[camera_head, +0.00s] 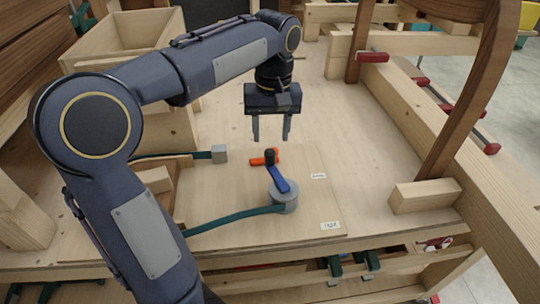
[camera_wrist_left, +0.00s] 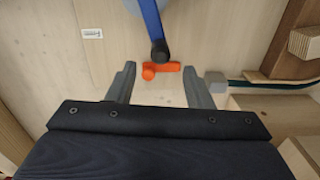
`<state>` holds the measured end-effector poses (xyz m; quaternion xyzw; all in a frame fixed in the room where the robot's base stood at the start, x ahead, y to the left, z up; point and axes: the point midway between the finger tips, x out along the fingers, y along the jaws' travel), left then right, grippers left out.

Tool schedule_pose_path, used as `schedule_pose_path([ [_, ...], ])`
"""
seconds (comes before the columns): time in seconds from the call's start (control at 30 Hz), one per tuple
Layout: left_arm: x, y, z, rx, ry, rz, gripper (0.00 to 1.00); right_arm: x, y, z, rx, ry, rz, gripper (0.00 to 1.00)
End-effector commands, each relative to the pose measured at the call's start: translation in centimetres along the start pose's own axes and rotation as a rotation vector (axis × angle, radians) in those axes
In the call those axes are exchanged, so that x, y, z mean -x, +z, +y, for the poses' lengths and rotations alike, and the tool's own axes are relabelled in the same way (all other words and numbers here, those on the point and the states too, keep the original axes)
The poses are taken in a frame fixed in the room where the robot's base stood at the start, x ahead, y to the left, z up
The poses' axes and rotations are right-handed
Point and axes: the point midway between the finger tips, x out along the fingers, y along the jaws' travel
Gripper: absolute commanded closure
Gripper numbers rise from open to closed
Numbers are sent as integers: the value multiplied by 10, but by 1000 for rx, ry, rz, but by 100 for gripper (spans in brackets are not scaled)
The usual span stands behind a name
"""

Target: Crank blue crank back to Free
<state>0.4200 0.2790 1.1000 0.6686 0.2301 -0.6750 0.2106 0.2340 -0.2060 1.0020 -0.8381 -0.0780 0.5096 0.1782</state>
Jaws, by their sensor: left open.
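The blue crank (camera_head: 279,182) sits on a round grey base (camera_head: 284,198) on a wooden board. Its arm runs up and left from the base to a dark knob (camera_head: 270,156). It also shows in the left wrist view (camera_wrist_left: 151,22), with its dark knob (camera_wrist_left: 160,50) at the near end. An orange piece (camera_head: 258,161) lies beside the knob, just beyond it. My left gripper (camera_head: 271,139) is open and empty above the board, fingers down, beyond the knob and orange piece. My right gripper is not in view.
Small white labels lie on the board, one at the front right (camera_head: 330,225) and one farther back (camera_head: 318,176). Green hoses run in from the left, one to a grey block (camera_head: 219,153). A wooden block (camera_head: 424,196) stands at the right.

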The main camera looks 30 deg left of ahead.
Motion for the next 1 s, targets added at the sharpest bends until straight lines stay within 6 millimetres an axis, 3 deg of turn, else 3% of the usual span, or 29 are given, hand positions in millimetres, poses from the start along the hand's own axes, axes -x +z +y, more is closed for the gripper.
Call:
schedule_pose_path([
  [0.2, -37, 0, -1, -1, -3, -4, 54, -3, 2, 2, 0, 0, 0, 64],
  [0.4, -62, 0, 0, -3, -1, -1, 54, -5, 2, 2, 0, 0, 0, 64],
  [0.77, -69, 0, 0, -4, 0, 0, 54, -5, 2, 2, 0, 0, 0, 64],
  [1.0, -69, 0, 0, -4, 0, 0, 82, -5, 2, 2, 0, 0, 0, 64],
])
